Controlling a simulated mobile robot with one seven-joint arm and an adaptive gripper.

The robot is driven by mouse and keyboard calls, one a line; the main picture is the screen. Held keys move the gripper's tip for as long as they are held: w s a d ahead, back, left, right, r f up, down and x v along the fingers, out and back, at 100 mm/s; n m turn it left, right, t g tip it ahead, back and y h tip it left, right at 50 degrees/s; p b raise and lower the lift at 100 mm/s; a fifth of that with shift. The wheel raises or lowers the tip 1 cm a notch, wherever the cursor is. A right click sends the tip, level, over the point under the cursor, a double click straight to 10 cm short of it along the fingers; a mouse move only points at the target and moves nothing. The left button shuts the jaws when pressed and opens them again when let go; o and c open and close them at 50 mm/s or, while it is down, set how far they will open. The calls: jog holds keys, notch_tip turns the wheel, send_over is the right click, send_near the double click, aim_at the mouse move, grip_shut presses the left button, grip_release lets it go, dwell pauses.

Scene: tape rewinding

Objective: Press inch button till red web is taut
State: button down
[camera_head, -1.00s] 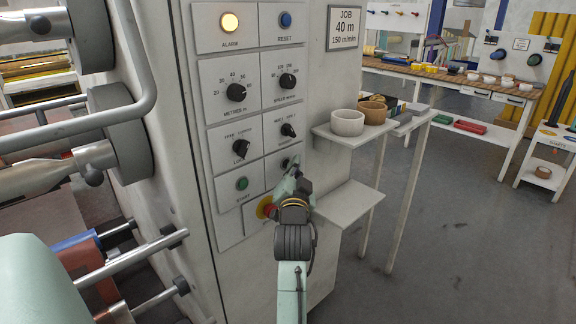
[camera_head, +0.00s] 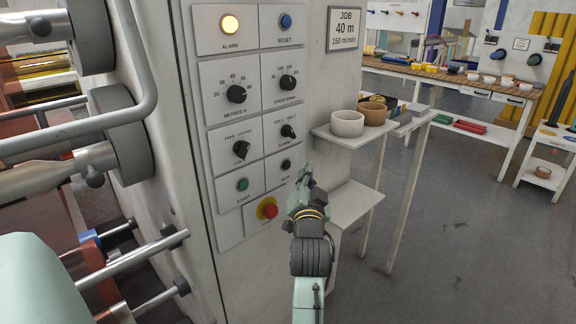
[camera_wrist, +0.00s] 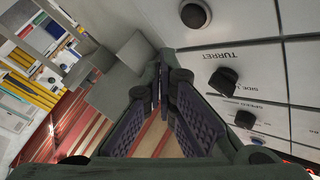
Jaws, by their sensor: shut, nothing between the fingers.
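The control panel (camera_head: 243,130) faces me on the machine's pale side. A small black button (camera_head: 285,163) sits below the black turret knob (camera_head: 288,131); its label is too small to read. My gripper (camera_head: 306,183) is shut and empty, just right of this button and apart from it. In the wrist view my closed fingers (camera_wrist: 163,75) are in front of the panel's edge, with the turret knob (camera_wrist: 222,80) to their right. A red web (camera_head: 40,118) shows partly among the rollers at left; how taut it is, I cannot tell.
The alarm lamp (camera_head: 230,24) glows yellow. A red stop button (camera_head: 270,211) and green start button (camera_head: 242,184) are near my gripper. Open floor lies beyond.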

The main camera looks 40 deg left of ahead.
jog(key=shift+d, duration=1.05)
